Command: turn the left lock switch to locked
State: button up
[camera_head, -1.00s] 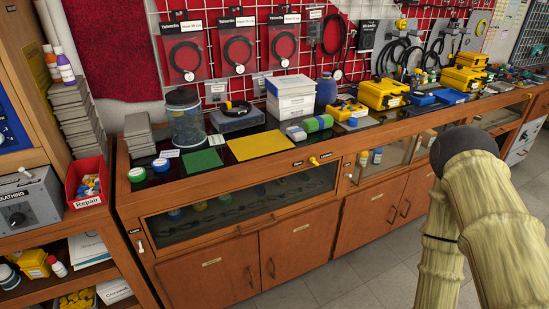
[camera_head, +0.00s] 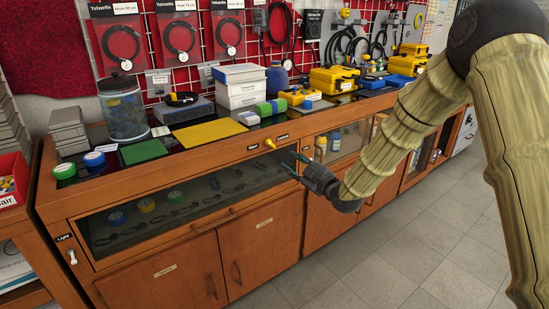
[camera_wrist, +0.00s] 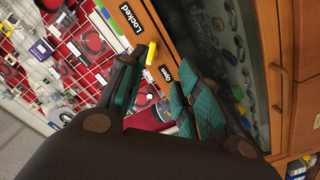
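The left lock switch (camera_head: 270,143) is a small yellow handle on the wooden front rail above the left glass door. It sits between an "Open" label on its left and a "Locked" label on its right. In the wrist view the switch (camera_wrist: 151,53) lies between the same labels; which label it is set to is hard to tell. My gripper (camera_head: 294,163) is in front of the cabinet, a little right of and below the switch. In the wrist view my gripper (camera_wrist: 157,80) has its teal-padded fingers apart, with nothing held and the switch beyond the fingertips.
The glass display door (camera_head: 180,205) with its handle is below the switch. A light switch (camera_head: 72,257) is at the cabinet's left end. The countertop carries a yellow mat (camera_head: 210,131), white boxes (camera_head: 240,92) and yellow cases (camera_head: 335,79). The floor in front is clear.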

aim_at(273, 145)
jog(key=shift+n+y, duration=0.3)
jog(key=x, duration=0.3)
jog(key=r+x, duration=0.1)
jog(key=x, duration=0.7)
jog(key=shift+w+r, duration=0.2)
jog(key=shift+r, duration=0.1)
jog(key=shift+c, duration=0.5)
grip_shut()
